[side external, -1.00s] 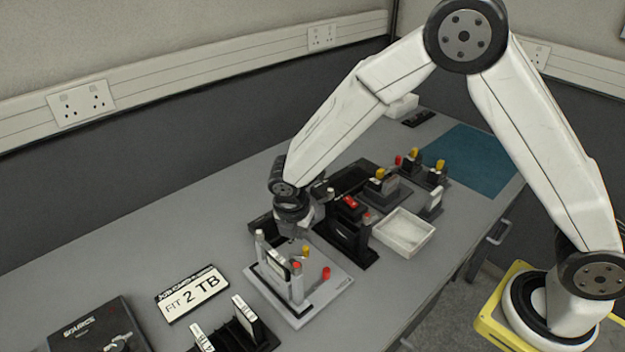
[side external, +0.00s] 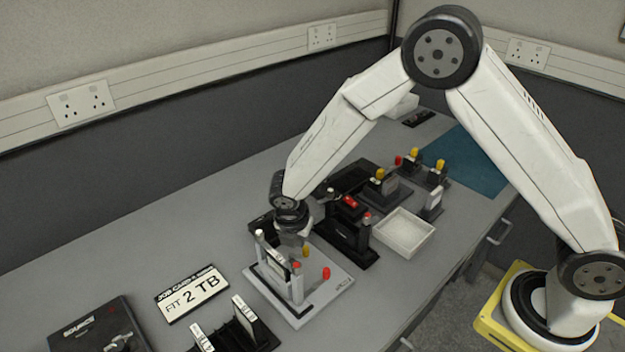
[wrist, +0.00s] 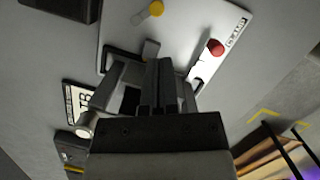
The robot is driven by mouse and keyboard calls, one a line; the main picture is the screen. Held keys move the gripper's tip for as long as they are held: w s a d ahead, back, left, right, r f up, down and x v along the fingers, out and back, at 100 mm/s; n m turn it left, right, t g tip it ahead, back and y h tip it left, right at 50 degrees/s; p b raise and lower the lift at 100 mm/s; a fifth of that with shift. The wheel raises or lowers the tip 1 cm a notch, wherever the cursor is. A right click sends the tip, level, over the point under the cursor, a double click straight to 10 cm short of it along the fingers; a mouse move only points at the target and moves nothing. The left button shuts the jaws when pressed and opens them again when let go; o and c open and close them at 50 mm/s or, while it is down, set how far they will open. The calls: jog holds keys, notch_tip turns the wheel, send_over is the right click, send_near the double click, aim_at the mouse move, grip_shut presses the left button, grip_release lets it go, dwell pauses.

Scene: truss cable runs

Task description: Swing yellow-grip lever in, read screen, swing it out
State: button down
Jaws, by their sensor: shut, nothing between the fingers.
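The yellow-grip lever (side external: 306,251) stands at the back of a pale plate (side external: 325,292); its yellow grip (wrist: 155,9) also shows at the top of the wrist view. A red-grip lever (side external: 326,273) is at the plate's right side, and its red knob (wrist: 215,47) shows in the wrist view. My gripper (wrist: 160,68) is shut and empty, low over the plate, and in the wrist view the yellow grip lies beyond the fingertips, apart from them. The fingertips are partly hidden in the side view. No readable screen shows; a dark box (side external: 262,224) sits behind the plate.
Upright posts, one red-topped (side external: 296,267), stand on the plate close to my gripper. A black rack (side external: 346,238) and a white tray (side external: 404,232) are to the right. A job card (side external: 192,293) reading "FIT 2 TB" lies left. The bench behind it is clear.

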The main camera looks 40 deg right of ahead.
aim_at(306, 247)
jog(key=shift+x, duration=3.45)
jog(key=shift+w+d+n+t, duration=0.1)
jog(key=shift+d+n+t, duration=0.1)
jog(key=shift+n, duration=0.45)
jog(key=shift+d+n+t, duration=0.1)
jog(key=shift+d+n, duration=0.15)
jog(key=shift+n, duration=0.4)
jog(key=shift+w+d+n+y, duration=0.1)
jog(key=shift+d+n+y, duration=0.1)
jog(key=shift+n, duration=0.5)
jog(key=shift+w+d+n+y, duration=0.1)
jog(key=shift+d+n+y, duration=0.15)
jog(key=shift+n, duration=0.45)
jog(key=shift+w+d+n+t+y, duration=0.15)
jog(key=shift+d+n+t+y, duration=0.05)
jog(key=shift+n, duration=0.7)
jog(key=shift+w+d+n+t+y, duration=0.15)
jog(key=shift+d+n+t, duration=0.05)
jog(key=shift+n, duration=0.7)
jog(key=shift+w+d, duration=0.1)
jog(key=shift+w, duration=0.05)
jog(key=shift+w+d, duration=0.3)
jog(key=shift+w, duration=0.3)
jog(key=shift+a, duration=0.15)
jog(key=shift+a, duration=0.6)
